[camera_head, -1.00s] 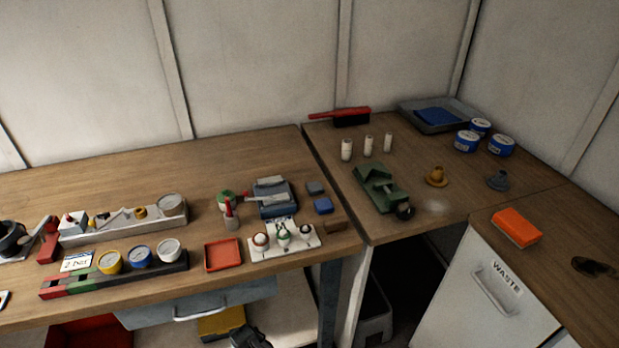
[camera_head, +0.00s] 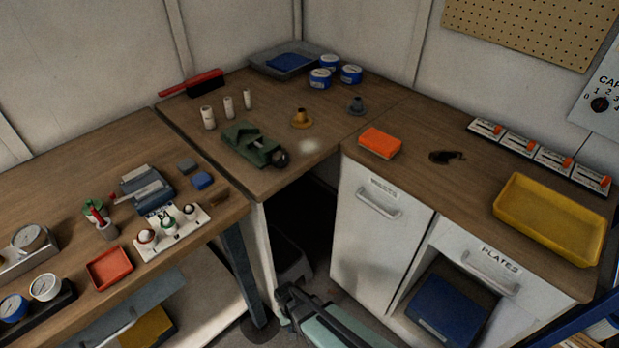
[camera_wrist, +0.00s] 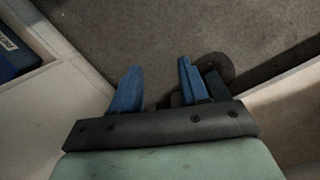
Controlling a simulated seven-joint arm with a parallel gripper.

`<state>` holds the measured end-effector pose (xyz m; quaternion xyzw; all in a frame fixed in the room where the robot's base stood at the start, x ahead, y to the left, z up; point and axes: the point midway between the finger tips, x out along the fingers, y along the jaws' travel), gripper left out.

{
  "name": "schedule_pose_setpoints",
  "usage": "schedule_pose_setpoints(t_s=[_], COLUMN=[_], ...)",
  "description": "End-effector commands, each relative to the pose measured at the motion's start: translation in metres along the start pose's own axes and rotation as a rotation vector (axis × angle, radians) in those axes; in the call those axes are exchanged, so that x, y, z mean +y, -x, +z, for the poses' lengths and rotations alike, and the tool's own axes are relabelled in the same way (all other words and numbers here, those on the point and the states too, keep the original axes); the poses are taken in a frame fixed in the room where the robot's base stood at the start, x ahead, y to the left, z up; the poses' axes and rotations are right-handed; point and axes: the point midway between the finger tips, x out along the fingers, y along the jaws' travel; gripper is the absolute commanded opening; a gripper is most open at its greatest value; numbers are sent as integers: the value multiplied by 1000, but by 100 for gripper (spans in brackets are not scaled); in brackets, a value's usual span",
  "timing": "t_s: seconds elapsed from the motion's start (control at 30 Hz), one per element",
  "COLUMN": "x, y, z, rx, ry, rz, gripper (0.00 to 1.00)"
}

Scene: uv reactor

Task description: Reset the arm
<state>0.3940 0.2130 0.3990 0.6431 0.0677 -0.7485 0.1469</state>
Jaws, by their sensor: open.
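My gripper (camera_wrist: 158,88) shows in the wrist view with two blue fingers set apart on a dark mount. It is open and nothing is between the fingers. Grey floor lies below them, with white cabinet faces at both sides. In the head view part of my pale green arm (camera_head: 345,328) shows at the bottom, low in the gap in front of the benches. The fingers cannot be made out clearly there.
The waste cabinet (camera_head: 378,240) and plates cabinet (camera_head: 470,243) stand right of the gap; the plates one has an open shelf holding a blue bin (camera_head: 445,308). A yellow tray (camera_head: 550,222) and orange sponge (camera_head: 380,142) lie on top. The left bench (camera_head: 60,170) holds several small items.

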Motion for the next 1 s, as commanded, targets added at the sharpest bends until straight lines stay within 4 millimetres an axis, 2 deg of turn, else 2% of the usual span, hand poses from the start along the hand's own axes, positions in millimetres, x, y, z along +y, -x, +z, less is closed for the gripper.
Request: schedule_pose_setpoints(t_s=[0.03,0.2,0.5,0.8,1.0], x=[17,60,118,152,160], y=[-1,-8,-16,-15,-14], z=[10,41,106,171,197], rx=[-24,-106,-249,-375,-423], ry=[-22,-71,-157,-232,-259], rz=[-2,-14,-65,-146,-186], gripper=[45,45,45,45,45])
